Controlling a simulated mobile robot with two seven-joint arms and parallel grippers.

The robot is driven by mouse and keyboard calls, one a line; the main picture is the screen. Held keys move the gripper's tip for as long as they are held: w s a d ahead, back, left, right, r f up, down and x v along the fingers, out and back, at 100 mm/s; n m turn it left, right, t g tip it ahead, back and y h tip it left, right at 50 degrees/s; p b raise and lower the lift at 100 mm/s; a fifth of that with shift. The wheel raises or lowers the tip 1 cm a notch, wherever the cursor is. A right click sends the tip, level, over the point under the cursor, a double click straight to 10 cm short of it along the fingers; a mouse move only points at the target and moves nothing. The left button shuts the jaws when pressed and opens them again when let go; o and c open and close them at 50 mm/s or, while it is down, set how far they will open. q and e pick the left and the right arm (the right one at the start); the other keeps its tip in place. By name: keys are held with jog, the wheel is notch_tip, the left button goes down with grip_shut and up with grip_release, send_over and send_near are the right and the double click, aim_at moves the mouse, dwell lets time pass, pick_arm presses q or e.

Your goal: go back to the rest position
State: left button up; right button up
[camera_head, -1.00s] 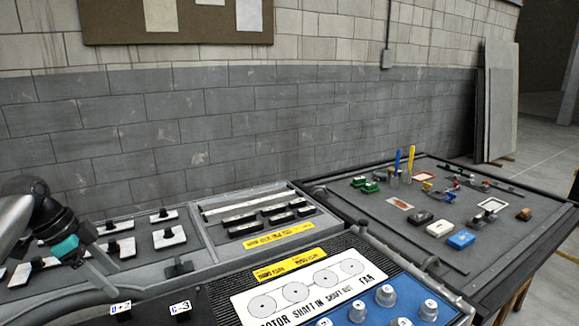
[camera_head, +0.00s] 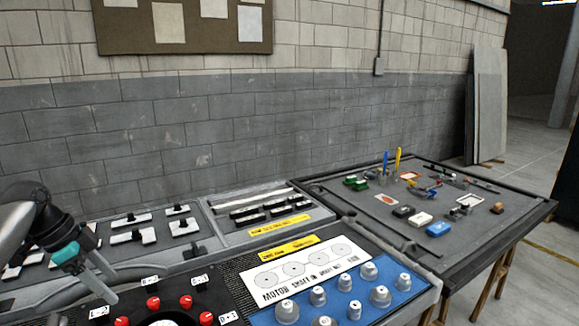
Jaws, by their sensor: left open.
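My left gripper (camera_head: 98,288) comes in at the lower left on a black and silver arm with a teal band. It is open and holds nothing that I can see. It hangs over the left part of the console, close to the grey panel with white plates and black knobs (camera_head: 133,236). My right gripper is not in view.
The console's blue panel (camera_head: 262,316) carries several silver knobs; red knobs (camera_head: 186,301) stand left of it. A brick wall stands behind.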

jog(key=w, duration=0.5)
pick_arm(q)
jog(key=s+d+f+n+g+y, duration=0.1)
jog(key=s+d+f, duration=0.4)
jog(key=d+f, duration=0.35)
jog(key=s+d+f+n+y, duration=0.1)
jog(key=s+d+f, duration=0.4)
jog(key=d+f, duration=0.4)
jog(key=s+d+r+n+t+y, duration=0.15)
jog(key=s+n, duration=0.25)
jog(key=s, duration=0.4)
jog(key=s+d+n+t, duration=0.15)
jog(key=s+n, duration=0.25)
jog(key=s, duration=0.4)
notch_tip(320, 180, down, 27)
jog(key=s+g+b, duration=0.2)
jog(key=s+b, duration=0.1)
jog(key=b, duration=0.2)
jog(key=s+a+f+g+b, duration=0.1)
jog(key=s+f+b, duration=0.4)
jog(key=s+f, duration=1)
notch_tip(320, 180, down, 4)
jog(key=shift+a+r+m, duration=0.1)
jog(key=shift+a+m, duration=0.2)
jog(key=shift+a, duration=0.2)
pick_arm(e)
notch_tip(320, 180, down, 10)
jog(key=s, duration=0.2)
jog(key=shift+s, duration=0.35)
